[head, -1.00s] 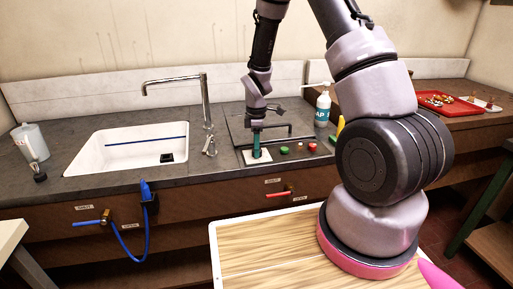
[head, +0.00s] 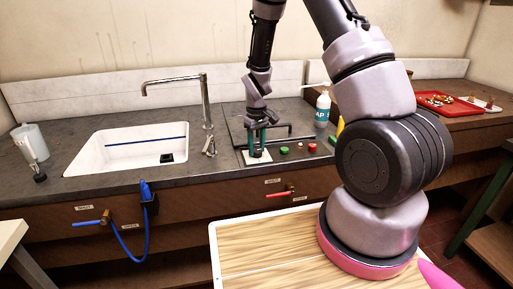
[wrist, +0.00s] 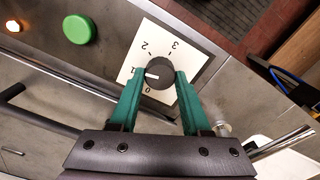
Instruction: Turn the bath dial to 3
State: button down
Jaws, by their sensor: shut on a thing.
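The bath dial (wrist: 160,74) is a round black knob with a white pointer mark, on a white plate (wrist: 193,58) numbered 0, 1, 2 and 3. In the wrist view the mark points at the 1. My gripper (wrist: 160,75) has one green finger on each side of the knob and is shut on it. In the head view my gripper (head: 257,150) points down at the white plate (head: 257,160) on the counter; its fingers partly hide the knob there.
A green button (wrist: 79,29) and a lit amber lamp (wrist: 12,26) sit beside the dial. A red button (head: 312,146) and a soap bottle (head: 323,109) stand to its right. A dark bar handle (head: 290,127) runs behind the gripper. The sink (head: 125,150) lies left.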

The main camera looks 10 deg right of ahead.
jog(key=m, duration=0.5)
jog(key=shift+m, duration=0.3)
jog(key=m, duration=0.4)
jog(key=shift+d, duration=0.1)
jog(key=m, duration=0.5)
jog(key=shift+m, duration=0.4)
jog(key=m, duration=0.5)
jog(key=shift+c, duration=1.9)
grip_release()
